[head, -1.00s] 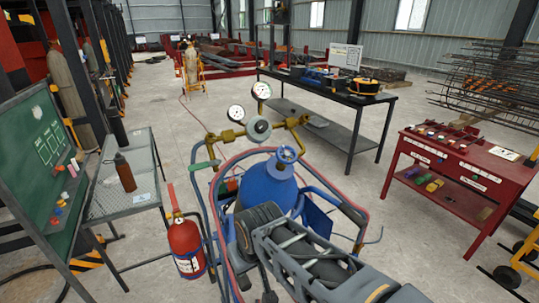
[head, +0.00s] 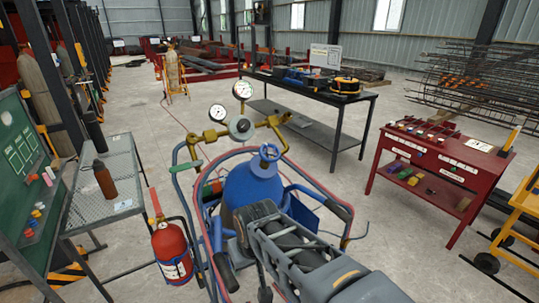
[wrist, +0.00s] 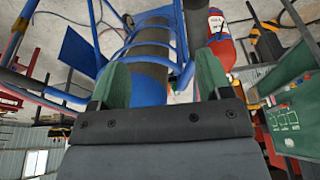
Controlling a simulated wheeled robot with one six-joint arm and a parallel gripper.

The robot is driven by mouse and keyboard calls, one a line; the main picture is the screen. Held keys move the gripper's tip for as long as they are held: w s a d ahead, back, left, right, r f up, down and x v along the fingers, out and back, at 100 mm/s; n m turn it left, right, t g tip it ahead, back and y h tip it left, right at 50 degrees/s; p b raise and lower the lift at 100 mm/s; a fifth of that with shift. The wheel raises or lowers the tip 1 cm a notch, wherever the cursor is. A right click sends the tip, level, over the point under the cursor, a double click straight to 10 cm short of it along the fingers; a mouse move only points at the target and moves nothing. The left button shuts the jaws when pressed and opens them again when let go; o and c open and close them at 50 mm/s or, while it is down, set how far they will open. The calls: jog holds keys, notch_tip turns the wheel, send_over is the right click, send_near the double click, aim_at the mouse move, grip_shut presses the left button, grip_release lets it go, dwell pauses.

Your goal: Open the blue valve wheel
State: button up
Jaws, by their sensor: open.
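The blue valve wheel (head: 269,153) sits upright on top of the blue gas cylinder (head: 254,188), below the brass regulator (head: 240,128) and its two gauges. My arm reaches up from the bottom of the head view, in front of the cylinder; the fingertips cannot be made out clearly there. In the wrist view my gripper (wrist: 164,82) is open and empty, with green finger pads apart. The cylinder's grey and blue body (wrist: 150,62) shows beyond and between the fingers. The wheel does not show in the wrist view.
A blue tube cart frame (head: 340,212) and red hose surround the cylinder. A red fire extinguisher (head: 172,252) hangs at its left. A mesh table with a brown bottle (head: 105,178) stands left, a red tool table (head: 440,165) right, a black workbench (head: 310,82) behind. Floor between is clear.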

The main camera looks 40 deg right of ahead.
jog(key=o, duration=0.4)
jog(key=d+f+m+b, duration=0.1)
jog(key=d+m, duration=0.1)
jog(key=d, duration=0.1)
jog(key=w+d+f+m+y+b, duration=0.1)
jog(key=d+m, duration=0.2)
jog(key=d, duration=0.1)
jog(key=d+f+m+b, duration=0.2)
jog(key=d+m, duration=0.1)
jog(key=shift+w+d+y, duration=0.25)
jog(key=shift+w+y, duration=0.05)
jog(key=m+t+y+b, duration=0.4)
jog(key=m+t+y, duration=0.3)
jog(key=m+t, duration=0.85)
send_near(269, 151)
jog(key=w+a+g, duration=0.1)
jog(key=w, duration=0.2)
jog(key=w+a+r+m+g, duration=0.1)
jog(key=w, duration=0.2)
jog(key=w+a+r+m+g, duration=0.1)
jog(key=w, duration=0.2)
jog(key=shift+a, duration=0.4)
jog(key=c, duration=0.9)
